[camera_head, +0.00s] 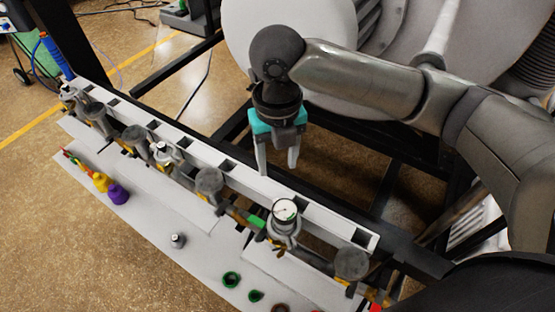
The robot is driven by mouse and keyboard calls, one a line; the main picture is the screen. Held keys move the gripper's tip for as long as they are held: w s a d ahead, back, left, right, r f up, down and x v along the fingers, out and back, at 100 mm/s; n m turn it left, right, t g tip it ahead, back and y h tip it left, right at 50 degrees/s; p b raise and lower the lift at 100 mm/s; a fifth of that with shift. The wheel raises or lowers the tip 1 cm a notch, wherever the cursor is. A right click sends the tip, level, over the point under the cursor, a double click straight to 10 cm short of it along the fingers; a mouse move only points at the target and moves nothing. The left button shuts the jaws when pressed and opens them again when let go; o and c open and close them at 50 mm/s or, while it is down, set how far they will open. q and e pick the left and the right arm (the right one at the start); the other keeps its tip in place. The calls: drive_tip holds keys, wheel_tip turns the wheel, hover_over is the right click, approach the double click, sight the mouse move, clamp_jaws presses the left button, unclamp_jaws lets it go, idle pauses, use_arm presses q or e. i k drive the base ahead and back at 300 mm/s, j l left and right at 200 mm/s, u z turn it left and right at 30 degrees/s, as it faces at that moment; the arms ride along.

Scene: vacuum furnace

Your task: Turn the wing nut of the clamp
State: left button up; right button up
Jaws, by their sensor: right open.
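My right gripper (278,168) hangs from the arm that comes in from the right, with its two grey fingers apart and nothing between them. It is above or just behind the white slotted rail (215,159), apart from the fittings along it. Several valves and fittings line the rail, including one with a round white dial gauge (285,210) and a grey round-topped one (209,181). Clamps seem to sit at their joints, but they are small, and I cannot make out which one bears the wing nut. My left gripper is not in view.
The large furnace vessel (400,30) and black frame bars (345,180) stand behind. Open floor lies at left.

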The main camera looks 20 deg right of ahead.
sight(278, 243)
drive_tip(key=k, duration=1.5)
